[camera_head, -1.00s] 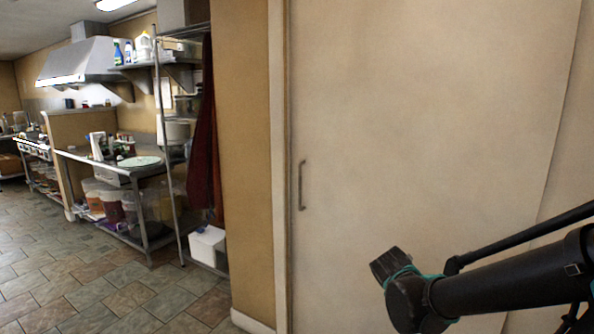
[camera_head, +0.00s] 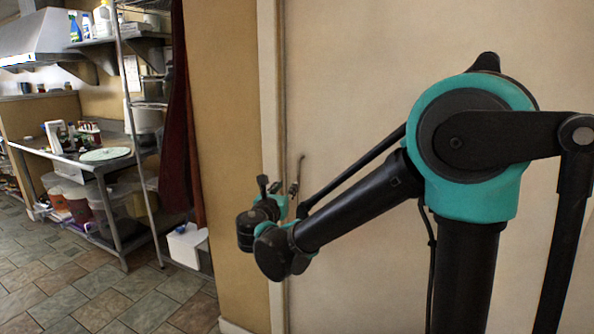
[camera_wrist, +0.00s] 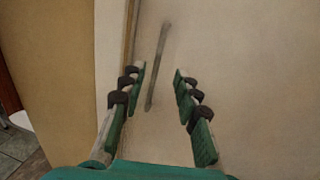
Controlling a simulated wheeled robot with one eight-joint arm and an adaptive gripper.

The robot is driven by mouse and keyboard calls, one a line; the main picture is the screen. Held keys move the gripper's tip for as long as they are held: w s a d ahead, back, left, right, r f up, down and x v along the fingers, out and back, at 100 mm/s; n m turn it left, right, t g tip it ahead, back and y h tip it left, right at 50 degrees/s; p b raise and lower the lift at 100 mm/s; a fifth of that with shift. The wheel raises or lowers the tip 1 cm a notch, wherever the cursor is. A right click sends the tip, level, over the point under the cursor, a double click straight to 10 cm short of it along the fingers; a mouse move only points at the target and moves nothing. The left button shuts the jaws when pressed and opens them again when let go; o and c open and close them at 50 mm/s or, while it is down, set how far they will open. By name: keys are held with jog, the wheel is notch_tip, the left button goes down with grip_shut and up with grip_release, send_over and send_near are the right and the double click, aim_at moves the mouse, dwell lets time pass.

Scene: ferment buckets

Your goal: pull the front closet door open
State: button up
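The closet door (camera_head: 365,60) is a plain beige panel, and it looks closed against its frame on the left. Its thin metal bar handle (camera_head: 299,175) is upright near the door's left edge, partly hidden by my arm in the head view. In the wrist view the handle (camera_wrist: 157,65) lies ahead, between the lines of my two fingers, nearer the left one. My gripper (camera_wrist: 160,75) is open, its green fingers spread with nothing between them. In the head view my gripper (camera_head: 276,190) is small, in front of the door's left edge by the handle. I cannot tell contact.
A tan wall (camera_head: 222,110) stands just left of the door frame (camera_head: 268,70). Further left are dark red hanging cloths (camera_head: 178,130), a metal shelf rack, a steel table (camera_head: 90,158) with bins beneath, and a white box (camera_head: 187,245). The tiled floor (camera_head: 70,290) at lower left is clear.

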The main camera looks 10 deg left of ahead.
aim_at(298, 171)
jog(key=w, duration=0.5)
jog(key=w+d, duration=0.1)
jog(key=w, duration=0.4)
jog(key=w+d, duration=0.1)
jog(key=w, duration=0.4)
jog(key=shift+w+d, duration=0.25)
grip_shut()
